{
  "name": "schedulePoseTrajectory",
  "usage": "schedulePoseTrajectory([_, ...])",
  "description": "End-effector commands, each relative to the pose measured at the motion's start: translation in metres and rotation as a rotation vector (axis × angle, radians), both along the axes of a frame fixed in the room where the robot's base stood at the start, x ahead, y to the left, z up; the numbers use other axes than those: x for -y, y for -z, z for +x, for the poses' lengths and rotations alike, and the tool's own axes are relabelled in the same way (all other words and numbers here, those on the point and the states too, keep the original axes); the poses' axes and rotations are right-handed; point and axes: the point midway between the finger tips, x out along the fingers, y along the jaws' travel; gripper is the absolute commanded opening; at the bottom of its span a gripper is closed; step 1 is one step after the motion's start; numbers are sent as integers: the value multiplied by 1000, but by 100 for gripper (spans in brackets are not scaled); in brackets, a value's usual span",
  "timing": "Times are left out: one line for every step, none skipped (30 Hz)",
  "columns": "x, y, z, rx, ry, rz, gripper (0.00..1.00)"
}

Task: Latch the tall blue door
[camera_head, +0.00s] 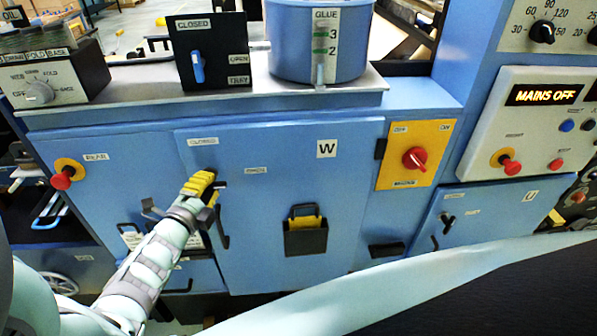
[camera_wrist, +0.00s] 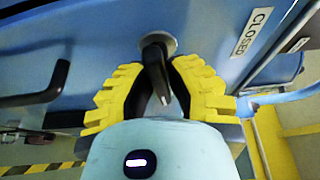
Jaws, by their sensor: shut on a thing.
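The tall blue door (camera_head: 285,190) bears a "W" label and fills the middle of the head view; I cannot tell whether it sits flush. Its black latch handle shows in the wrist view (camera_wrist: 155,68), coming from a round pivot on the door face. The "CLOSED" label (camera_wrist: 252,33) is beside it; in the head view that label (camera_head: 203,141) is above the latch. My gripper (camera_head: 207,183), with yellow ribbed fingers, is shut on the latch handle, one finger on each side in the wrist view (camera_wrist: 157,88). Much of the handle is hidden in the head view.
A black pull bar (camera_head: 221,227) stands out below my gripper, also seen in the wrist view (camera_wrist: 35,88). A black pocket (camera_head: 306,238) hangs on the door. A yellow panel with a red rotary switch (camera_head: 414,158) is to the right. A red knob (camera_head: 62,178) is at left.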

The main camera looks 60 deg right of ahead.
Motion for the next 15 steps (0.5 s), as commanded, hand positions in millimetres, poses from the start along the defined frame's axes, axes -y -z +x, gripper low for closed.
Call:
schedulePoseTrajectory([0,0,0,0,0,0,0])
schedulePoseTrajectory([0,0,0,0,0,0,0])
schedulePoseTrajectory([0,0,0,0,0,0,0])
schedulePoseTrajectory([0,0,0,0,0,0,0])
schedulePoseTrajectory([0,0,0,0,-1,0,0])
schedulePoseTrajectory([0,1,0,-2,-1,-1,0])
schedulePoseTrajectory([0,1,0,-3,-1,-2,0])
schedulePoseTrajectory([0,1,0,-5,-1,-5,0])
schedulePoseTrajectory([0,1,0,-10,-1,-8,0])
schedulePoseTrajectory([0,1,1,-14,-2,-12,0])
schedulePoseTrajectory([0,1,0,-18,-2,-16,0])
schedulePoseTrajectory([0,1,0,-22,-2,-20,0])
schedulePoseTrajectory([0,1,0,-24,-2,-21,0])
schedulePoseTrajectory([0,1,0,-25,-2,-23,0])
schedulePoseTrajectory([0,1,0,-29,-2,-25,0])
